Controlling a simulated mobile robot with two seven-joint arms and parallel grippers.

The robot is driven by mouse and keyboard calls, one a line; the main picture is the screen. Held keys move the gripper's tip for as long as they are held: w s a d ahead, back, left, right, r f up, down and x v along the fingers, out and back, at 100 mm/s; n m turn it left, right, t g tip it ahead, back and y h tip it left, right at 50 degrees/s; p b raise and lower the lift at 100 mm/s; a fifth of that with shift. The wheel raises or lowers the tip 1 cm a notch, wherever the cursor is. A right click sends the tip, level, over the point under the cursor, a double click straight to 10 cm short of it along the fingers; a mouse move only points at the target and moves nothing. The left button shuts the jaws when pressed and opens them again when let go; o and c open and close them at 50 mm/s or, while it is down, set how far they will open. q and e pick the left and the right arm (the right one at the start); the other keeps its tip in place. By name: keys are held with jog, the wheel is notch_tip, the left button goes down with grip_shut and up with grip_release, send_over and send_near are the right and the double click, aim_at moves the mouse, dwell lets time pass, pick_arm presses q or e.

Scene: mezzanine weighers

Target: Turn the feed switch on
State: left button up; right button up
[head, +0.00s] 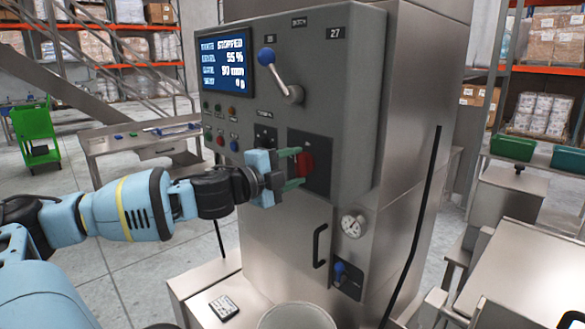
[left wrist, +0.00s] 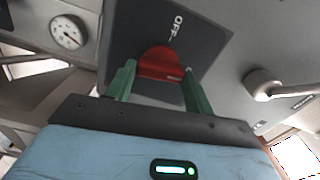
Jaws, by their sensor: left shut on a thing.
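The red rotary switch (head: 305,163) sits on a dark plate (head: 318,180) on the lower right of the grey control box. My left gripper (head: 297,166) comes at it from the left, its green fingers shut on the red knob. In the left wrist view the red knob (left wrist: 160,64) is between the two green fingers, with the word OFF on the plate beside it. Part of the knob is hidden by the fingers. I cannot read a feed label. The screen (head: 223,62) shows STOPPED. My right gripper is not in view.
A blue-knobbed lever (head: 280,75) sticks out above the switch. Several small buttons (head: 220,122) lie to its left. Below are a door handle (head: 319,245), a round gauge (head: 353,225) and a small blue-knobbed valve (head: 340,270). A pale bucket (head: 298,317) stands at the bottom.

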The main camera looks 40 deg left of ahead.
pick_arm(q)
jog(key=shift+m, duration=0.9)
jog(key=o, duration=1)
jog(key=shift+s+a, duration=0.1)
jog(key=shift+s, duration=0.05)
